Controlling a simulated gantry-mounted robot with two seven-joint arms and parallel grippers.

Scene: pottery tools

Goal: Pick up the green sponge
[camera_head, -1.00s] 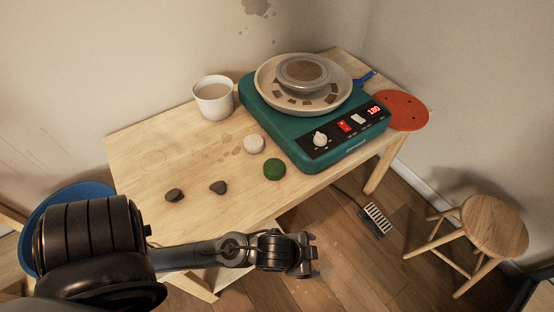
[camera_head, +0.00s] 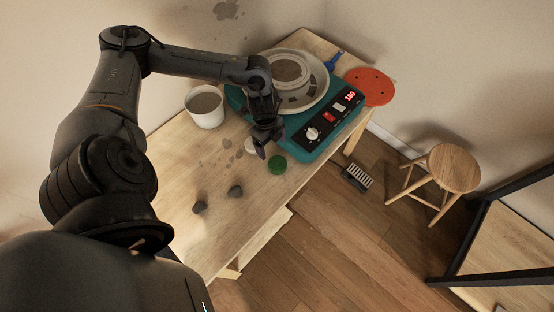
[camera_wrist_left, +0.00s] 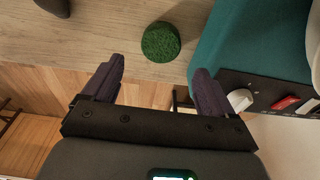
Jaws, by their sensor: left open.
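The green sponge (camera_head: 277,165) is a small round disc lying on the wooden table, just in front of the teal wheel's base. In the left wrist view the sponge (camera_wrist_left: 161,42) lies beyond the fingertips, centred roughly between them. My left gripper (camera_head: 263,147) is open and empty, above the table close to the sponge. Its two dark fingers also show in the left wrist view (camera_wrist_left: 158,85). My right gripper is not in view.
The teal pottery wheel (camera_head: 300,150) stands right beside the green sponge. A white cup (camera_head: 205,107) stands at the back left. Two dark stones (camera_head: 235,191) lie nearer on the table (camera_head: 190,235). A red disc (camera_head: 369,87) and a wooden stool (camera_head: 454,168) are to the right.

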